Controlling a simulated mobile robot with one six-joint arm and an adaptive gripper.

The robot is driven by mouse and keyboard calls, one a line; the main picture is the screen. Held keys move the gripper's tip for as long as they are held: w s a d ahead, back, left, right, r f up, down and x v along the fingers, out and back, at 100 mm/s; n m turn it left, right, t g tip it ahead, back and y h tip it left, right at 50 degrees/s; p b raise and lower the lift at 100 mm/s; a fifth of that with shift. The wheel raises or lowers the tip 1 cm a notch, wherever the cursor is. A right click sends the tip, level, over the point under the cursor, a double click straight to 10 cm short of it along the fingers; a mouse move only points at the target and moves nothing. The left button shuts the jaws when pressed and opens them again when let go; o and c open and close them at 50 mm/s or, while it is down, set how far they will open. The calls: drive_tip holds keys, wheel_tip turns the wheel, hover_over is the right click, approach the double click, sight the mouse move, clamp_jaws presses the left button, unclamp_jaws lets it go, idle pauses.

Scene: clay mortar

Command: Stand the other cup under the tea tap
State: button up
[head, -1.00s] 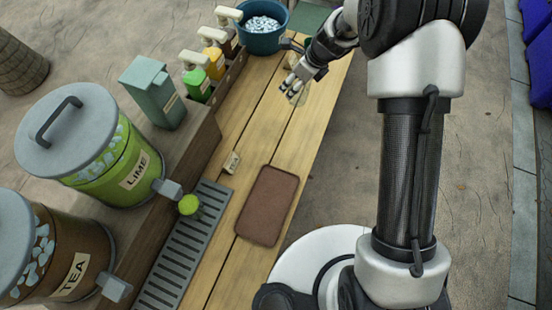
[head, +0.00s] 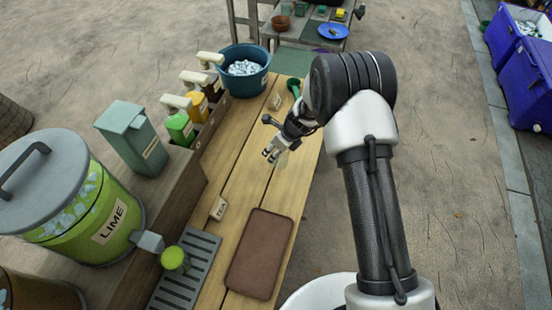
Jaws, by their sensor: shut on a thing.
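My gripper (head: 271,154) is over the wooden counter (head: 232,180), between the blue ice tub and the brown tray. It is shut on a clear cup (head: 282,159), which is small and partly hidden by the fingers. The other cup (head: 175,258), with green drink in it, stands on the slotted drip grate (head: 190,272) by the lime tap (head: 149,242). The brown tea dispenser (head: 40,291) is cut off at the lower left. Its tap is out of view.
A brown tray (head: 260,252) lies empty on the counter. The lime dispenser (head: 85,215), a teal box (head: 132,137) and several syrup bottles (head: 180,128) line the left side. The blue ice tub (head: 245,80) and a small card (head: 218,208) stand on the counter.

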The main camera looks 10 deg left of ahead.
drive_tip(key=shift+f+b, duration=0.75)
drive_tip(key=shift+f, duration=1.35)
drive_tip(key=shift+f, duration=0.1)
drive_tip(key=o, duration=1)
drive_tip(key=shift+o, duration=0.2)
